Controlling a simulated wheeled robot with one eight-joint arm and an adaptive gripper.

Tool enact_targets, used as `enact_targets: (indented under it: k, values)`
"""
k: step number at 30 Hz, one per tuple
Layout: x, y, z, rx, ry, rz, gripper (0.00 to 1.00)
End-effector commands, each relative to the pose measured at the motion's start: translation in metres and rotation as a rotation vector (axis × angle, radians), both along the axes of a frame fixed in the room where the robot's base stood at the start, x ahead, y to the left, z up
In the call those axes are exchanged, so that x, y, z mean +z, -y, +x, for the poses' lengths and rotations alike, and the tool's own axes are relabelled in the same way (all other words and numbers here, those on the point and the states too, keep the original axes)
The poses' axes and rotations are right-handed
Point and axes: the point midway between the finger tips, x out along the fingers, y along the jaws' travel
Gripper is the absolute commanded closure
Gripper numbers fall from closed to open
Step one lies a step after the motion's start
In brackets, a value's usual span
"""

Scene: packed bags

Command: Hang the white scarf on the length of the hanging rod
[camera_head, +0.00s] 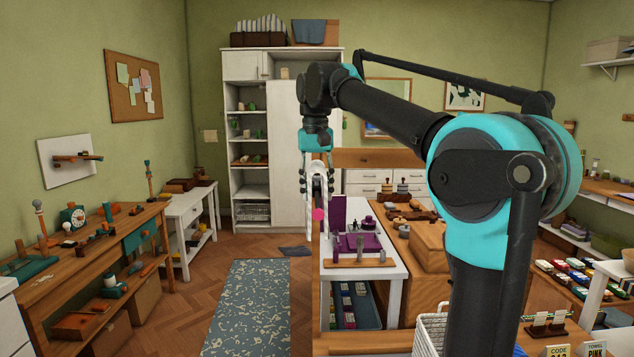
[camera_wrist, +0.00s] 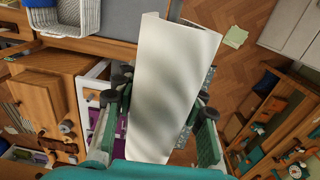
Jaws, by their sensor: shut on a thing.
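The white scarf hangs in folds below my gripper (camera_head: 317,158) in the head view, where it looks small and narrow (camera_head: 310,200). In the wrist view the white scarf (camera_wrist: 168,75) is a broad pale sheet between the two fingers of my gripper (camera_wrist: 158,100). The gripper is shut on it and holds it in the air. A round pink spot shows at the scarf in the head view. I cannot clearly pick out the hanging rod.
A white-topped table (camera_head: 350,270) with purple items stands below and right of the scarf. A tall white cabinet (camera_head: 290,140) is behind. A wooden workbench (camera_head: 90,255) with tools is at the left. The floor around the patterned rug (camera_head: 248,310) is mostly clear.

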Motion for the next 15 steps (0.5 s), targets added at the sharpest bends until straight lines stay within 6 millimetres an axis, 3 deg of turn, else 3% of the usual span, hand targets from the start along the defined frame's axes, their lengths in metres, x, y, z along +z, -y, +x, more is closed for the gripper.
enact_targets:
  k: [15]
  values:
    - [-0.038,0.0,0.0,0.0,0.0,0.0,0.93]
